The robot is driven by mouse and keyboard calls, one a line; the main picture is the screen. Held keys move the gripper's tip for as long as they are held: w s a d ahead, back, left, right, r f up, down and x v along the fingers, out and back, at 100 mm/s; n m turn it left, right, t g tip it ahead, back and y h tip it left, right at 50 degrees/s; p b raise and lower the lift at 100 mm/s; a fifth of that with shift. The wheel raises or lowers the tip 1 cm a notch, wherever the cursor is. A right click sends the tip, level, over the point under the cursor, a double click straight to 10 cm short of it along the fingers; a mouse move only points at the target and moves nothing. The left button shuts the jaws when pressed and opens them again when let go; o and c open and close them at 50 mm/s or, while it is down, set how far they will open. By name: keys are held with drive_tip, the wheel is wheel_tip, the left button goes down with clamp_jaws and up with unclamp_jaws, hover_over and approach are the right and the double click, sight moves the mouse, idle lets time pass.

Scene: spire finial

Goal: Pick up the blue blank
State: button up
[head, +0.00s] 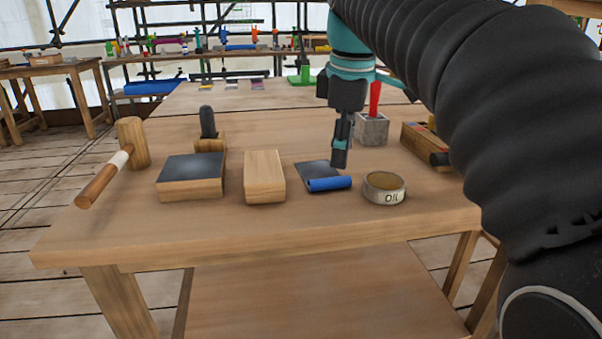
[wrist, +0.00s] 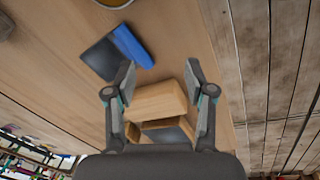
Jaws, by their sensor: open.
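The blue blank (head: 330,184) is a short blue cylinder lying on the front part of the table, along the near edge of a dark flat sheet (head: 313,169). In the wrist view the blue blank (wrist: 132,46) lies beyond the left fingertip, beside the dark sheet (wrist: 101,59). My gripper (head: 339,160) points down just behind the blank in the head view; the exact height gap is hard to tell. In the wrist view my gripper (wrist: 161,73) has its two fingers wide apart with nothing held between them. The blank is outside the gap between the fingers.
A round OIL tin (head: 384,188) stands right of the blank. A wooden block (head: 264,176) and a dark-topped block (head: 191,177) stand left. A mallet (head: 115,166) is at the far left. A grey block with a red handle (head: 372,127) stands behind.

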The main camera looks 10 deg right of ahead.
drive_tip(key=w+r+n+g, duration=0.2)
drive_tip(key=w+r+n, duration=0.2)
drive_tip(key=w+n, duration=0.1)
drive_tip(key=n, duration=0.1)
hover_over(330, 178)
drive_tip(key=f, duration=0.6)
drive_tip(key=shift+s+f+b, duration=0.25)
drive_tip(key=shift+f+b, duration=0.1)
drive_tip(key=shift+f, duration=0.05)
drive_tip(key=shift+w+f+b, duration=0.15)
drive_tip(key=shift+f+b, duration=0.15)
drive_tip(key=shift+f, duration=1.3)
drive_tip(key=shift+w+f+b, duration=0.1)
drive_tip(key=shift+f+b, duration=0.2)
drive_tip(key=shift+f, duration=1.3)
clamp_jaws()
